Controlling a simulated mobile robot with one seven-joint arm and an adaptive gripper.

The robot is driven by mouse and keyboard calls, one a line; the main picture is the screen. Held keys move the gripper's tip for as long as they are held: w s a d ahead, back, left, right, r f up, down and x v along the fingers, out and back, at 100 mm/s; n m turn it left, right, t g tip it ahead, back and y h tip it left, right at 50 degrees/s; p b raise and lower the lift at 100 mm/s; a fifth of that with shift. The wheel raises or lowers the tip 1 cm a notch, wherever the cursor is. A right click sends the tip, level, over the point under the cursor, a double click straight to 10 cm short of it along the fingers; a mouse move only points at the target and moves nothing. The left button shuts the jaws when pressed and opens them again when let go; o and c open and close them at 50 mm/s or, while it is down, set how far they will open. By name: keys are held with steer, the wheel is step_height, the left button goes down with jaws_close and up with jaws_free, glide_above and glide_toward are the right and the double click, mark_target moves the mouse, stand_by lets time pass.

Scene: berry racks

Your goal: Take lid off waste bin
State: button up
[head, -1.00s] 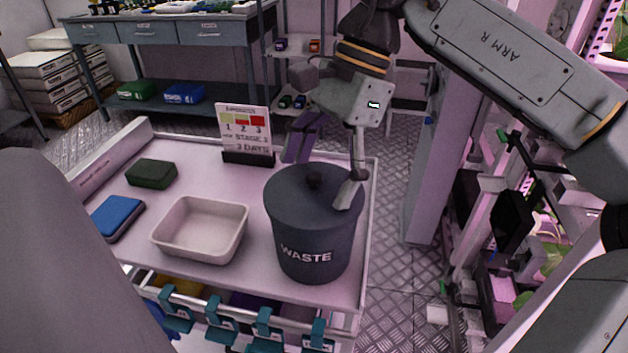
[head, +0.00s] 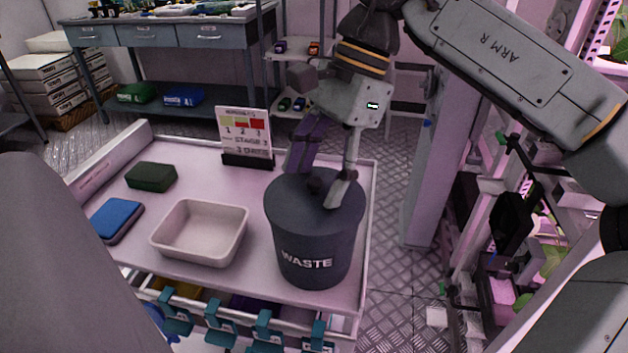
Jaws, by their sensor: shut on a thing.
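The dark grey waste bin (head: 318,245), marked WASTE, stands upright at the right front of the white cart top. Its round grey lid (head: 292,205) sits level on the rim, and I see no clear gap between them. A small dark knob (head: 314,187) stands up at the middle of the lid. My gripper (head: 317,188) comes down from above and is shut on the knob, one finger on the far left side and the other on the near right side. The left fingertip is partly hidden behind the knob.
An empty beige tray (head: 201,258) stands left of the bin. A blue sponge-like block (head: 117,218) and a dark green one (head: 151,177) lie farther left. A small sign (head: 245,133) stands behind the bin. Teal clips (head: 221,326) line the cart's front.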

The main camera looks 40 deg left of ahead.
steer(key=shift+d+f, duration=0.15)
steer(key=shift+f, duration=0.2)
